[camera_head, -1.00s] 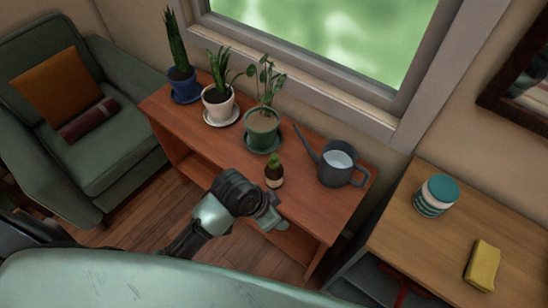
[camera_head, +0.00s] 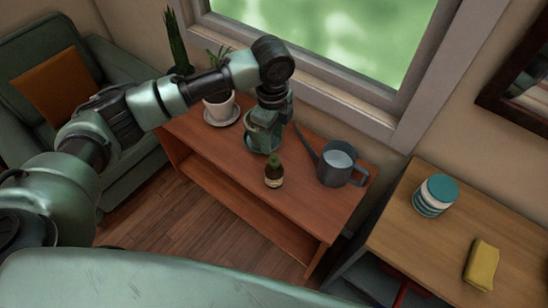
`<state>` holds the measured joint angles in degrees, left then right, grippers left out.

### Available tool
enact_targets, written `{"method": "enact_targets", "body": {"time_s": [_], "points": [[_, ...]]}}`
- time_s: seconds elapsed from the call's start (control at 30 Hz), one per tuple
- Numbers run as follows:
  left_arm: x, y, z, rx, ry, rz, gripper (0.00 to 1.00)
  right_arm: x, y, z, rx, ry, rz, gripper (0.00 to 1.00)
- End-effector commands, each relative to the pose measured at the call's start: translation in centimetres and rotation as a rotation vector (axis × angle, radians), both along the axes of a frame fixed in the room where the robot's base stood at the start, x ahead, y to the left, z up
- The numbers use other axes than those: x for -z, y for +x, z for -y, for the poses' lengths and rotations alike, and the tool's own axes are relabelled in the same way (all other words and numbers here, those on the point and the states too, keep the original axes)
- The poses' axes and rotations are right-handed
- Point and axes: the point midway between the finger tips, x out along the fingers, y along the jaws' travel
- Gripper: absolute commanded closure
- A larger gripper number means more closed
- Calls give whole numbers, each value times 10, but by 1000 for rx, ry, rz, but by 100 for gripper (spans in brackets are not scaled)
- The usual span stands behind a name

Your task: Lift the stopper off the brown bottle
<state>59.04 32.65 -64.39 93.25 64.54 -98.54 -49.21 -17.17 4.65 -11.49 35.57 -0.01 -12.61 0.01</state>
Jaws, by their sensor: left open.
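The small brown bottle (camera_head: 274,177) stands upright near the front edge of the reddish wooden shelf unit, with a pale label band and a greenish upper part. Its stopper is too small to make out clearly. My left arm reaches in from the left, and its gripper (camera_head: 268,127) points down above and behind the bottle, in front of the green plant pot. The gripper is open and apart from the bottle. Its fingertips are hard to tell from the green pot behind them. My right gripper is not in view.
A grey watering can (camera_head: 338,166) stands just right of the bottle, its spout leaning toward it. A white pot (camera_head: 220,105) stands further left, partly behind my arm. A striped jar (camera_head: 434,196) and yellow sponge (camera_head: 482,264) rest on the right table. The shelf's front left is clear.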

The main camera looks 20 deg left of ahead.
Motion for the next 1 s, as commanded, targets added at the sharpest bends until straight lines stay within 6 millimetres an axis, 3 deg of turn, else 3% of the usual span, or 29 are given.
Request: {"method": "enact_targets", "body": {"time_s": [0.43, 0.77, 0.93, 1.0], "points": [[59, -1, 4, -1, -1, -1, 54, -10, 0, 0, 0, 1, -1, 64], [67, 0, 4, -1, -2, 3, 54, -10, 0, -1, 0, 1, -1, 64], [67, 0, 4, -1, -2, 3, 100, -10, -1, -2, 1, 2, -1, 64], [67, 0, 4, -1, -2, 3, 100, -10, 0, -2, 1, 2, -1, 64]]}}
